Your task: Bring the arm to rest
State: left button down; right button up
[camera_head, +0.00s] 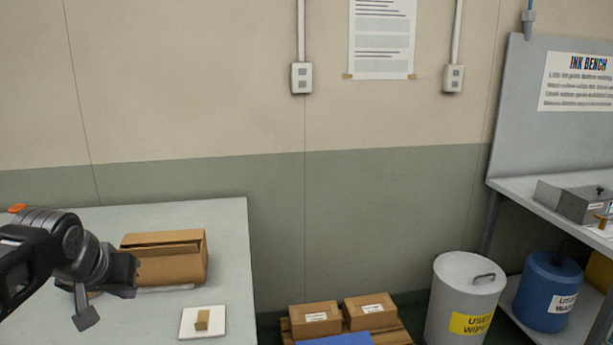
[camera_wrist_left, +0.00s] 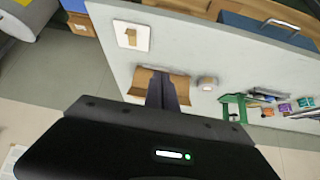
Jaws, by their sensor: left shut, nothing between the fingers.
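My left gripper (camera_head: 86,317) hangs over the left table, in front of the open cardboard box (camera_head: 172,262). Its fingers are shut with nothing between them. In the left wrist view the closed fingers (camera_wrist_left: 168,92) point at the table, and the box (camera_wrist_left: 180,86) shows partly behind them. My left arm comes in from the left edge and bends downward at the wrist. My right gripper is not in either view.
The table (camera_head: 225,235) also holds a white square plate (camera_head: 188,330) with a tan block (camera_head: 202,319). Boxes on a pallet (camera_head: 315,318), a grey bin (camera_head: 462,300), a blue drum (camera_head: 545,290) and the ink bench (camera_head: 515,190) stand right.

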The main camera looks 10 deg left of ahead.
pick_arm(q)
jog(key=w+d+f+m+g+h+p, duration=0.1)
jog(key=w+d+f+h+p, duration=0.1)
jog(key=d+f, duration=0.8)
jog(key=w+d+f+m+g+h+p, duration=0.15)
jog(key=d+f, duration=0.45)
jog(key=f, duration=0.9)
jog(key=s+d+f+g+h+p, duration=0.2)
jog(key=s+d+f+g, duration=0.1)
jog(key=s+d+f, duration=0.95)
jog(key=s+d+f+n+p, duration=0.1)
jog(key=s+d+f, duration=0.1)
jog(key=s+f, duration=0.5)
jog(key=s+g, duration=0.1)
jog(key=s, duration=0.3)
jog(key=shift+s+d+f, duration=0.15)
jog(key=shift+s+d, duration=0.15)
jog(key=shift+d, duration=0.1)
jog(key=c, duration=2.1)
grip_release()
jog(key=shift+h, duration=0.25)
jog(key=shift+c, duration=0.2)
